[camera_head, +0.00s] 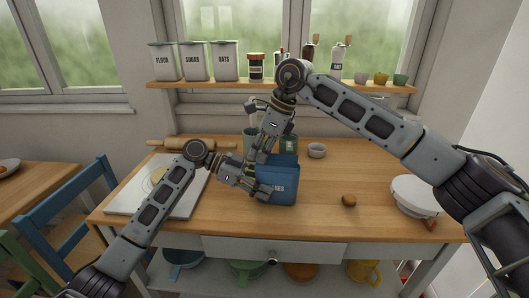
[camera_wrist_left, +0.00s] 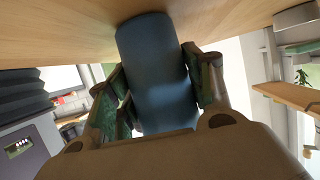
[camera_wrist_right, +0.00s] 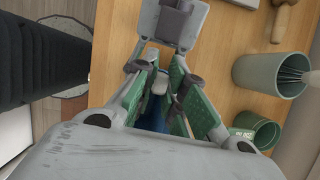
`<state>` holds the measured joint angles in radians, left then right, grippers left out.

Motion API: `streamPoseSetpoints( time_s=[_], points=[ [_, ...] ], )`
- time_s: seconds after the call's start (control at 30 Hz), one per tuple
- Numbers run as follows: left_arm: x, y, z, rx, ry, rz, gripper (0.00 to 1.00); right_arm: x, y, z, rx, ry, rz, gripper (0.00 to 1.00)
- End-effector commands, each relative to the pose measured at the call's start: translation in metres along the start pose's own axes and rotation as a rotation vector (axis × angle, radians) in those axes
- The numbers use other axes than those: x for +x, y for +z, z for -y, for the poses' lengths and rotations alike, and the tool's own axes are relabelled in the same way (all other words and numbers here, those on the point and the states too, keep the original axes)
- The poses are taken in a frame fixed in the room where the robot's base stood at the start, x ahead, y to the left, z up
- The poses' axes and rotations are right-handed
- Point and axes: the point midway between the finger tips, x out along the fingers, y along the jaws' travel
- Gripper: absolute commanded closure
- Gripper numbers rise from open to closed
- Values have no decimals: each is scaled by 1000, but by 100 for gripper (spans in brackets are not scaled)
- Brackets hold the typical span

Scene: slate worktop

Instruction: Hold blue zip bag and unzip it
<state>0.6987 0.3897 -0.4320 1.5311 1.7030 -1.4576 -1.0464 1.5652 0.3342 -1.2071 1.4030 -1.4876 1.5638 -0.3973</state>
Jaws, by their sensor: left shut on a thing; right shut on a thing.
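My left gripper (camera_head: 264,190) is shut on the bag's left side. In the left wrist view the bag (camera_wrist_left: 158,75) fills the space between the fingers. My right gripper (camera_head: 254,162) comes down from above and is shut at the bag's upper left end. In the right wrist view a small pale piece, seemingly the zip pull (camera_wrist_right: 160,82), sits between its fingers, with blue bag (camera_wrist_right: 152,118) below. The zip line itself is hidden by my grippers.
A cutting board (camera_head: 185,207) with a round of dough and a rolling pin (camera_head: 180,144) lie left. A small bowl (camera_head: 317,150), a brown round item (camera_head: 349,200) and a white lidded pan (camera_head: 415,194) are right.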

Motion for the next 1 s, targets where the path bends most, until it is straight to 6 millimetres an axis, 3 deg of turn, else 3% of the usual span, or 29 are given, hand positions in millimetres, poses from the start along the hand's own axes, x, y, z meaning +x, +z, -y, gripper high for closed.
streamPoseSetpoints(
  time_s=[0.17,0.2,0.4,0.77,1.0],
  points=[
    [2,2,-1,-2,2,3,68,0,2,-1,-3,1,3,100],
    [2,2,-1,-2,3,3,68,0,2,-1,-3,1,3,86],
    [2,2,-1,-2,3,3,68,0,1,-1,-3,1,2,64],
    [2,2,-1,-2,3,3,68,-1,0,0,-1,0,1,64],
    [2,2,-1,-2,3,3,68,-16,0,0,-1,-1,1,64]
  ],
)
